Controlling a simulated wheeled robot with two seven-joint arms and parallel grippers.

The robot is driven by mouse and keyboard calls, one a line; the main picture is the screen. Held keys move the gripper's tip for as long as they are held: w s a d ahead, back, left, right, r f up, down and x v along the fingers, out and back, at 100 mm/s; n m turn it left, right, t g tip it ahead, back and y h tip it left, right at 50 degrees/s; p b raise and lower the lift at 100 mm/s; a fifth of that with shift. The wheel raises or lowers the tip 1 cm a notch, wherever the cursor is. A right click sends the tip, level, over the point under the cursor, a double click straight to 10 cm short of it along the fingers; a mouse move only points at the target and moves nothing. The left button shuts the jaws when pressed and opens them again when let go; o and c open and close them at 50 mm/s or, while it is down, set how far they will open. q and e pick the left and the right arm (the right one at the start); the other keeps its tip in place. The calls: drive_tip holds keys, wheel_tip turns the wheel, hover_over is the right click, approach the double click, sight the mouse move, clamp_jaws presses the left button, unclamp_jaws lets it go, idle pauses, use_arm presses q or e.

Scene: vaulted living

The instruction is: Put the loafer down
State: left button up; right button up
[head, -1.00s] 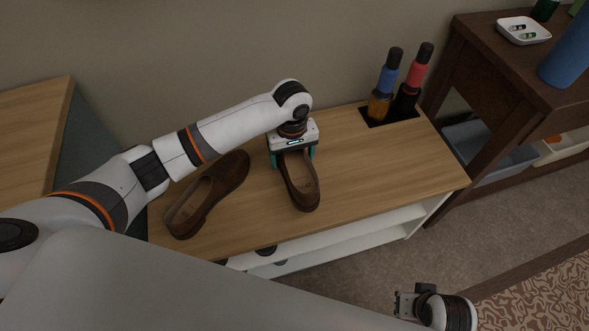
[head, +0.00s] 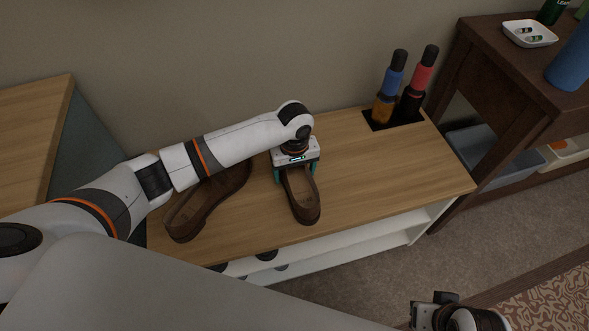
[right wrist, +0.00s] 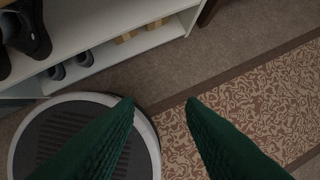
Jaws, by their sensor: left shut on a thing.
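My left gripper (head: 296,174) is shut on a brown loafer (head: 306,209), gripping it at the far end, with its other end pointing to the front edge of the wooden bench top (head: 385,172). The held loafer is at or just above the bench top; I cannot tell whether it touches. A second brown loafer (head: 183,221) lies on the bench to the left, partly hidden behind my left arm. My right gripper (head: 425,314) is at the bottom right of the head view. In the right wrist view its green fingers (right wrist: 160,105) are apart and empty.
A dark wooden table (head: 485,75) stands beyond the right end. Shoes sit on the white shelves (right wrist: 90,20) below. The bench's right half is clear.

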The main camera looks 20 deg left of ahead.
sight(295, 176)
use_arm(q)
drive_tip(key=o, duration=1.2)
use_arm(e)
drive_tip(key=shift+f, duration=0.1)
use_arm(q)
drive_tip(key=shift+r, duration=0.15)
wheel_tip(295, 176, up, 12)
drive_tip(key=p, duration=0.3)
use_arm(e)
wheel_tip(295, 176, down, 12)
drive_tip(key=shift+w+a+f+g, duration=0.2)
drive_tip(key=shift+w+g, duration=0.1)
drive_tip(key=shift+w, duration=0.15)
